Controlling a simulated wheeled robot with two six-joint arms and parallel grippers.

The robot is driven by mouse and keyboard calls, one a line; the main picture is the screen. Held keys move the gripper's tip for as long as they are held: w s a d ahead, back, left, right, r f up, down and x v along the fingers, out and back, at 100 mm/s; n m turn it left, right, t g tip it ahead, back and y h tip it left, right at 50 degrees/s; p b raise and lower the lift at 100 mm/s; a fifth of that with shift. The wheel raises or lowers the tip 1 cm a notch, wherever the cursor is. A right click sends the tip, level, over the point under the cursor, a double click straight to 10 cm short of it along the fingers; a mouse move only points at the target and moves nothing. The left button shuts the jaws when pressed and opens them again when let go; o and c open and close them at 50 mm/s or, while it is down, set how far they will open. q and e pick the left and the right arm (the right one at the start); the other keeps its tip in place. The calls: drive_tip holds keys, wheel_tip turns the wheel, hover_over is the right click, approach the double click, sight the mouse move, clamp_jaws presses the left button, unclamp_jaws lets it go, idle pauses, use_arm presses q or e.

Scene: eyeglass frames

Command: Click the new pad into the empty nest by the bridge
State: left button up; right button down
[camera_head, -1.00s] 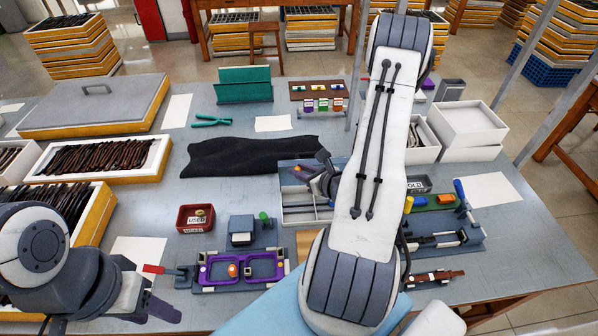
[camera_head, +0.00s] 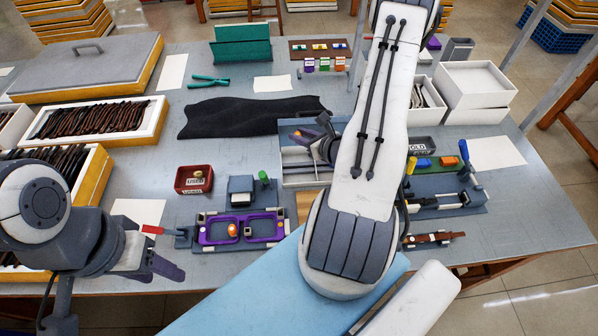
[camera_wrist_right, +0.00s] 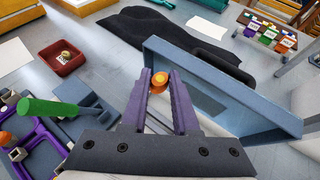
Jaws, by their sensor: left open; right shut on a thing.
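A purple eyeglass frame (camera_head: 207,233) sits in a fixture (camera_head: 284,225) at the table's front. By its bridge an orange pad (camera_head: 232,230) is on the left side, and a small pale square nest (camera_head: 249,232) without orange is on the right. My right gripper (camera_head: 310,138) is over the divided tray (camera_head: 287,178), apart from the frame. In the right wrist view its purple fingers (camera_wrist_right: 160,92) are shut on a small orange pad (camera_wrist_right: 159,79) at their tips. My left gripper (camera_head: 166,262) is open and empty, left of the fixture.
A red dish (camera_head: 193,187) marked USED holds a small piece. A black cloth (camera_head: 235,118) lies behind.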

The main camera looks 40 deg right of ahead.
drive_tip(key=b, duration=0.3)
hover_over(301, 170)
wheel_tip(301, 170, down, 5)
wheel_tip(301, 170, down, 4)
drive_tip(key=shift+r, duration=0.1)
drive_tip(key=shift+f, duration=2.2)
use_arm(q)
wheel_tip(301, 170, down, 4)
drive_tip(key=shift+f, duration=0.1)
use_arm(e)
drive_tip(key=shift+f, duration=0.35)
use_arm(q)
drive_tip(key=shift+f, duration=0.15)
use_arm(e)
drive_tip(key=c, duration=0.7)
unclamp_jaws()
drive_tip(key=shift+r, duration=0.1)
